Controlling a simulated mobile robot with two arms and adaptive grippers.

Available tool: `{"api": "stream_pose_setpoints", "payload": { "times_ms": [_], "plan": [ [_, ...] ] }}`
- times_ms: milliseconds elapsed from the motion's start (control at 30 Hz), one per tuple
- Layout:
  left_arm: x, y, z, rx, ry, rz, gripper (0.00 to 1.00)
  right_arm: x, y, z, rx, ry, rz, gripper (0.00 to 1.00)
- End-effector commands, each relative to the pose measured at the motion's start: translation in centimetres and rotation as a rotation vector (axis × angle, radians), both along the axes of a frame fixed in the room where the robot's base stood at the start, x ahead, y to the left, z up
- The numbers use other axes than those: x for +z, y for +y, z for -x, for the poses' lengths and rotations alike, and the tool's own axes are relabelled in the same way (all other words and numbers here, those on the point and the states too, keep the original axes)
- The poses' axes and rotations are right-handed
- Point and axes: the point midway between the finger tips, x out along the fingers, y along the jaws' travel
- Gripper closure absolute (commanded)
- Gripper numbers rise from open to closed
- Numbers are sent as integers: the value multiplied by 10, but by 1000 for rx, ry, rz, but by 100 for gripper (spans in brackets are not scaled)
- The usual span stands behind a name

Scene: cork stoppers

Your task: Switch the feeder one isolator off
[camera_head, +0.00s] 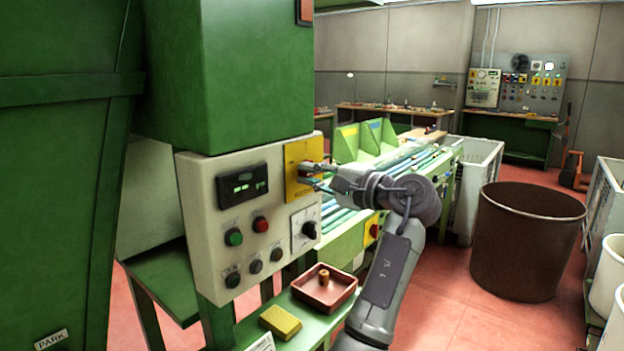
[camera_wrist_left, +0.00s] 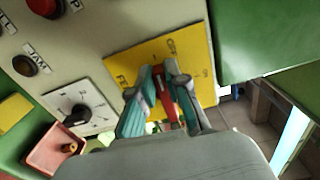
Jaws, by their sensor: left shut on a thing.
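The feeder one isolator is a yellow plate (camera_head: 292,158) on the upper right of a pale control panel. It also shows in the left wrist view as a yellow plate (camera_wrist_left: 198,66) with a red handle (camera_wrist_left: 161,88). An "OFF" marking shows on the plate above the handle. My left gripper (camera_head: 309,174) is at the plate, its arm rising from below. In the wrist view my left gripper (camera_wrist_left: 160,98) has its fingers on both sides of the red handle, shut on it. The handle's exact setting is hard to read. My right gripper is not in view.
The panel (camera_head: 205,205) also bears a display, a green button (camera_head: 233,237), a red button (camera_head: 260,224) and a black rotary knob (camera_head: 309,230). Below are a red tray (camera_head: 345,300) with a cork and a yellow block (camera_head: 280,321). A brown bin (camera_head: 525,245) stands at right.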

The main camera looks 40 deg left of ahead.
Motion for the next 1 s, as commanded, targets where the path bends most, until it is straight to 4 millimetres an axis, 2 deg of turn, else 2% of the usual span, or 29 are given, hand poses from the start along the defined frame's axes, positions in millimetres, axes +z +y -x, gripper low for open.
{"api": "stream_pose_setpoints", "payload": {
  "times_ms": [233, 700, 733, 867, 1000],
  "plan": [
    [-2, 0, 0, 0, -62, 5, 100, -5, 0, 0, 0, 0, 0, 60],
    [-2, 0, 0, 0, -75, 6, 100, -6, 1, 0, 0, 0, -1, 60],
    [-2, 0, 0, 0, -75, 6, 82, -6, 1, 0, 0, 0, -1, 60],
    [-2, 0, 0, 0, -74, 6, 61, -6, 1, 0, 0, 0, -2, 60],
    [-2, 0, 0, 0, -73, 6, 60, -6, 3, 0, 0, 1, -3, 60]
  ]
}}
